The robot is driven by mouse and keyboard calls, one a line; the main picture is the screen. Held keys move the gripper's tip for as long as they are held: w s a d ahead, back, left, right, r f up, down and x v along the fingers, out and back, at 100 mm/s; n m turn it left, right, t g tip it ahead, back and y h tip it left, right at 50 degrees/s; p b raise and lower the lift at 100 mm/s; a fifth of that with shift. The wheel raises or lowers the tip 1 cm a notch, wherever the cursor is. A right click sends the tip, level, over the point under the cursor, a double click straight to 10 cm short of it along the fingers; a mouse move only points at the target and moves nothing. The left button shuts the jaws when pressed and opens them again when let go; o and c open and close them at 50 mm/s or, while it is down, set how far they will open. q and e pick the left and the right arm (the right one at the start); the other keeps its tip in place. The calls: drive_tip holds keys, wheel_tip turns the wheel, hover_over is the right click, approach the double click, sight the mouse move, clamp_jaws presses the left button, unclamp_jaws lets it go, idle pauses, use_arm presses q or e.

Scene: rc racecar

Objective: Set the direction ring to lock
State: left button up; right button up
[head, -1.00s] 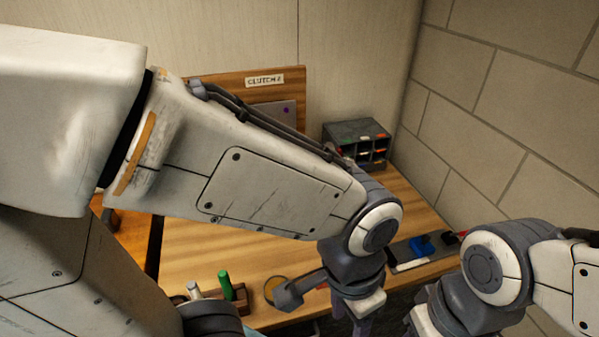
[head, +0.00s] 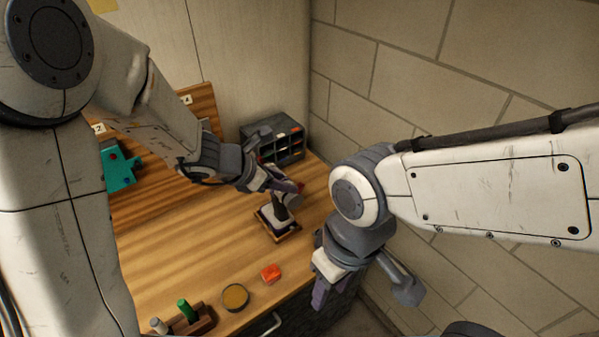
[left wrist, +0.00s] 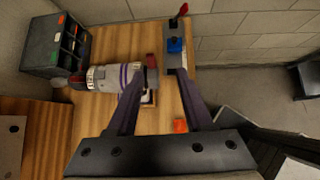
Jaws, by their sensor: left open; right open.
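A tool with a pale grey body and purple bands (left wrist: 110,78) shows in the left wrist view, a white ring with small dark marks (left wrist: 96,78) near its left end. Its other end passes behind a finger of my left gripper (left wrist: 160,80). The jaws are open, the tool beside and partly behind one finger, and I cannot tell if they touch. In the head view my left gripper (head: 279,184) is over the tool's wooden stand (head: 291,236) and hides much of the tool. The ring's setting is too small to read. My right gripper (head: 327,288) is open and empty, beyond the bench's right edge.
A dark drawer cabinet (head: 280,146) stands at the back corner by the block wall (head: 420,90). An orange-red block (head: 271,272), a round tin (head: 235,296) and a wooden holder (head: 200,322) with a green peg lie near the front edge. The middle of the bench is clear.

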sight(300, 184)
use_arm(q)
drive_tip(key=shift+n, duration=0.7)
drive_tip(key=x, duration=0.3)
drive_tip(key=w+x, duration=0.1)
drive_tip(key=x, duration=0.3)
drive_tip(key=a+x, duration=0.1)
drive_tip(key=x, duration=0.2)
drive_tip(key=shift+w+f, duration=0.15)
drive_tip(key=shift+w, duration=0.15)
drive_tip(key=shift+c, duration=0.3)
clamp_jaws()
